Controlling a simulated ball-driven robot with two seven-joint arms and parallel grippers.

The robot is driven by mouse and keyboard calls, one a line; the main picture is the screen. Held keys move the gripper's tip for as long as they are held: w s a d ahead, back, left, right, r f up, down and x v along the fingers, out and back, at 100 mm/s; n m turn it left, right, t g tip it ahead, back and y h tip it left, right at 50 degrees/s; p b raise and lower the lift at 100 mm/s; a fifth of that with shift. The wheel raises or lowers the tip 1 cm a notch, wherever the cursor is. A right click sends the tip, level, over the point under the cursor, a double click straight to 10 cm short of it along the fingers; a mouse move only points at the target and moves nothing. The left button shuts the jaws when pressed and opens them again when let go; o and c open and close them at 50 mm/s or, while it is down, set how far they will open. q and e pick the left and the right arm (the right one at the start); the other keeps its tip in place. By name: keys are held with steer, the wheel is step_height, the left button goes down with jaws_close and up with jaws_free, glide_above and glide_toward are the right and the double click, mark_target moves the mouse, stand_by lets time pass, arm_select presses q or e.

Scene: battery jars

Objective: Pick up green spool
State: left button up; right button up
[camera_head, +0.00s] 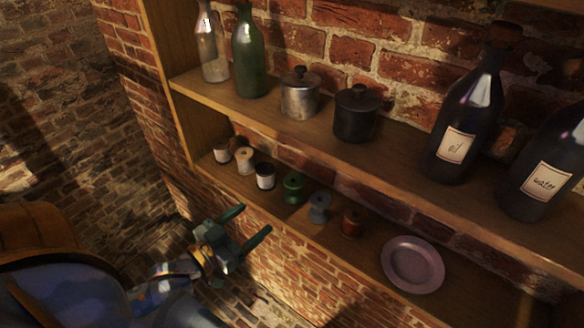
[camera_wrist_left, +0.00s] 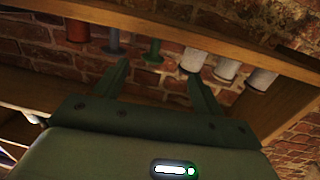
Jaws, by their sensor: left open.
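In the left wrist view the green spool (camera_wrist_left: 153,51) shows beyond the gap between the fingers. My left gripper (camera_head: 251,226) is open and empty. It is in front of the lower shelf and apart from the spool, with its two fingers pointing toward the shelf. The left gripper also shows in its own wrist view (camera_wrist_left: 160,75). My right gripper is not in view.
The upper shelf holds bottles (camera_head: 248,55) and lidded pots (camera_head: 356,115). Free space lies before the shelf.

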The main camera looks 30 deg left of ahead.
mark_target(286, 189)
arm_select(q)
steer(key=w, duration=0.3)
steer(key=w+d+r+p, duration=0.1)
steer(key=w, duration=0.2)
steer(key=w+d+r, duration=0.1)
steer(key=w, duration=0.3)
steer(key=shift+w+d+r, duration=0.1)
steer(key=shift+d, duration=0.05)
steer(key=shift+w+d, duration=0.15)
steer(key=shift+w, duration=0.4)
steer(key=w, duration=0.2)
steer(key=w+d+p, duration=0.1)
steer(key=w, duration=0.1)
steer(key=shift+w+f, duration=0.2)
steer(key=shift+w, duration=0.05)
steer(key=shift+s, duration=0.15)
steer(key=shift+c, duration=1.2)
steer(key=shift+a, duration=0.1)
steer(key=c, duration=0.8)
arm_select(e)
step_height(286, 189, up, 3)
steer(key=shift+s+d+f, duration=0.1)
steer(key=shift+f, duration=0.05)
